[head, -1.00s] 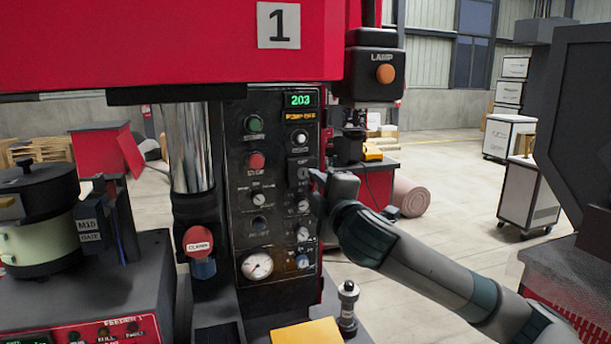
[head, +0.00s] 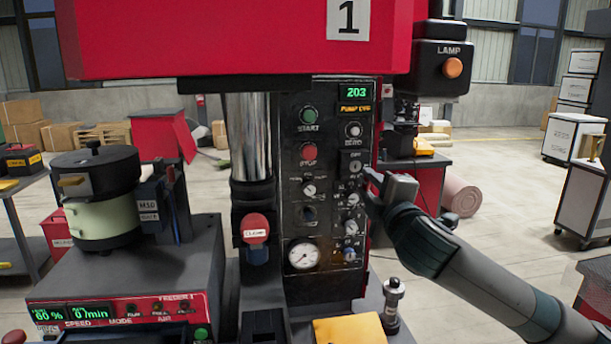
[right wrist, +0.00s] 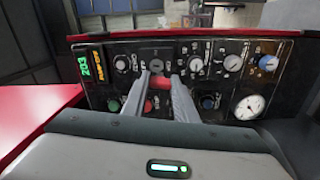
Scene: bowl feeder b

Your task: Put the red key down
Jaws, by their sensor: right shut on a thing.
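The red key (right wrist: 160,82) shows as a small red piece between the fingertips of my right gripper (right wrist: 161,84) in the right wrist view. The gripper is shut on it. The fingers point at the dark control panel (right wrist: 198,48), and a round key switch (right wrist: 157,63) shows just beyond the key. I cannot tell whether the key touches the panel. My left gripper is out of view.
The panel (head: 326,222) carries several knobs, a green start button (head: 309,115), a red stop button (head: 308,152) and a gauge (head: 304,256). A yellow block (head: 348,329) lies below it. The feeder (head: 98,205) stands at left, and a lamp box (head: 440,70) hangs above my right arm.

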